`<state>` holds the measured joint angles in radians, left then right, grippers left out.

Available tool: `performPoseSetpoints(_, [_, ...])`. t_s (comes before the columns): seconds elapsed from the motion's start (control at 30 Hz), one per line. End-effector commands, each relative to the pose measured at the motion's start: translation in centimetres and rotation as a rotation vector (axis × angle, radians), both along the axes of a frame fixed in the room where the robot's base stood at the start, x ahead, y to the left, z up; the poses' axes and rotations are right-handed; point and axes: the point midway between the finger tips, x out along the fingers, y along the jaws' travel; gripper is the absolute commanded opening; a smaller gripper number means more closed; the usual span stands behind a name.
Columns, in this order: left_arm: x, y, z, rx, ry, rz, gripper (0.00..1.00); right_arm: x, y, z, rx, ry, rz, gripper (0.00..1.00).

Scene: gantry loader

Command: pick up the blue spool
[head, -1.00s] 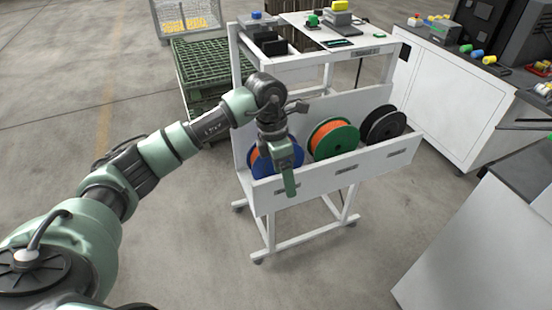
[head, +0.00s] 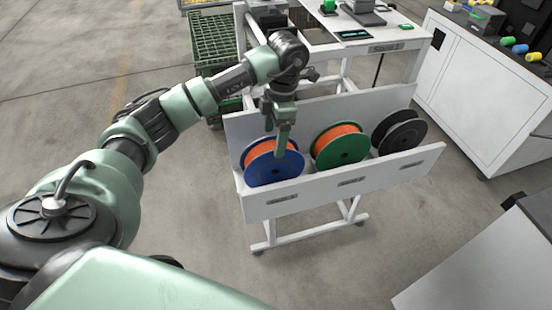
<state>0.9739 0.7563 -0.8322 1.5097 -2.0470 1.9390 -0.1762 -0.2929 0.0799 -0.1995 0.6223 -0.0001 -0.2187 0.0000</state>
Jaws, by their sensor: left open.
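The blue spool (head: 268,172), with blue flanges and orange filament, stands upright at the left end of the white trolley's bin (head: 310,188). My left gripper (head: 280,150) is open and points down at the spool's upper right part, covering some of it. One green finger shows in front of the blue flange. The other finger is mostly hidden, so I cannot tell whether the jaws are around the rim or touching it. My right gripper is not in view.
A green spool (head: 341,157) with orange filament and a black spool (head: 402,142) stand to the right in the same bin. The trolley's upper shelf (head: 375,47) holds small devices. White cabinets (head: 470,105) stand at right. A green crate (head: 216,45) is behind. The floor at front is clear.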

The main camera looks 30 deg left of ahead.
Motion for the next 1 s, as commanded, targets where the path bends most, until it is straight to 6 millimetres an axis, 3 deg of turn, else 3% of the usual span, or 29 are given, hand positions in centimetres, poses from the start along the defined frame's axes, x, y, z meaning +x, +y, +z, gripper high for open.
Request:
performPoseSetpoints(0.2, [-0.4, 0.2, -2.1, -0.002, 0.006, 0.0, 0.78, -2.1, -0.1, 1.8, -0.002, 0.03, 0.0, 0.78])
performPoseSetpoints(0.33, [-0.7, 0.4, -4.0, -0.002, 0.006, -0.001, 0.78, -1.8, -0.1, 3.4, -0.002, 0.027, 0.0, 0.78])
performPoseSetpoints(0.5, [-0.7, 0.6, -6.0, -0.002, 0.001, 0.0, 0.78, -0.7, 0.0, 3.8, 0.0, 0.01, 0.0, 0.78])
performPoseSetpoints(0.73, [-0.7, 0.6, -6.3, -0.001, 0.0, 0.0, 0.78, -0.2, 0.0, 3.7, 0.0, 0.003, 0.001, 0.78])
performPoseSetpoints(0.77, [-0.7, 0.6, -6.3, -0.001, 0.0, 0.0, 0.75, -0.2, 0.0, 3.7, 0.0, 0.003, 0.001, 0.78])
performPoseSetpoints(1.0, [-0.7, 0.6, -6.3, -0.001, 0.0, 0.0, 0.09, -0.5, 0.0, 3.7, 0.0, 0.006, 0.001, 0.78])
